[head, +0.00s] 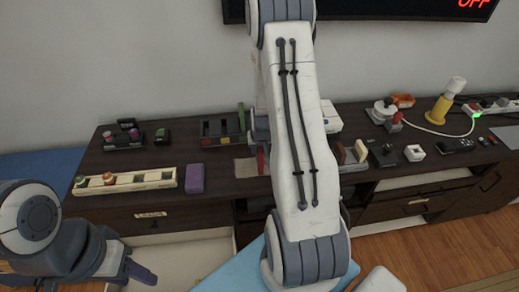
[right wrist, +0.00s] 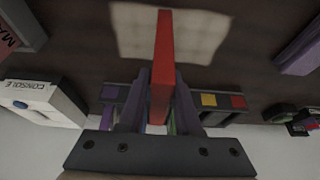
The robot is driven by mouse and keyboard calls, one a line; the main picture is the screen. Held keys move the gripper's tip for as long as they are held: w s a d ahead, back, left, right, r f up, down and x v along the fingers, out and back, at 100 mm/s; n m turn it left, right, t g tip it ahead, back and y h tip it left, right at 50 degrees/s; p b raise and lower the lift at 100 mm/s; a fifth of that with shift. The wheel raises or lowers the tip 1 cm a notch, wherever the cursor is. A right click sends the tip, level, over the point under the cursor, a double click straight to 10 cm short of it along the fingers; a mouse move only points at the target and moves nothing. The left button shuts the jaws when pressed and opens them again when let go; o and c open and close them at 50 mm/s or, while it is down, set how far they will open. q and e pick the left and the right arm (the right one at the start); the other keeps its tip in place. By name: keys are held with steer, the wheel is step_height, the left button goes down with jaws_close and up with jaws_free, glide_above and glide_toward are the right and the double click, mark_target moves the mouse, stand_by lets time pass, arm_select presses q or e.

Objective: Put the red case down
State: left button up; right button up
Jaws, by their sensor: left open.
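The red case (right wrist: 163,60) stands on edge between the two fingers of my right gripper (right wrist: 162,100) in the right wrist view. The fingers lie close along both of its sides and look shut on it. In the head view a narrow part of the red case (head: 261,161) shows beside my right arm, which hides the right gripper. A pale square mat (head: 244,168) lies on the dark cabinet top there; in the right wrist view the mat (right wrist: 130,38) is right by the case. My left gripper (head: 134,276) is open and empty at the lower left, away from the cabinet.
A purple block (head: 195,178) and a long cream tray (head: 150,180) lie left of the mat. A dark divided rack (head: 221,128) stands behind. A white box labelled CONSOLE (right wrist: 45,101) stands near the case. Several small items and a yellow-white lamp (head: 445,100) fill the right side.

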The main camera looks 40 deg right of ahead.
mark_target(260, 148)
steer(key=shift+o, duration=0.6)
steer(key=shift+r, duration=0.3)
steer(key=v, duration=0.6)
steer(key=shift+p, duration=0.4)
steer(key=p+v, duration=0.3)
steer(key=v, duration=0.2)
steer(key=shift+s+a+r, duration=0.15)
steer(key=shift+r, duration=0.2)
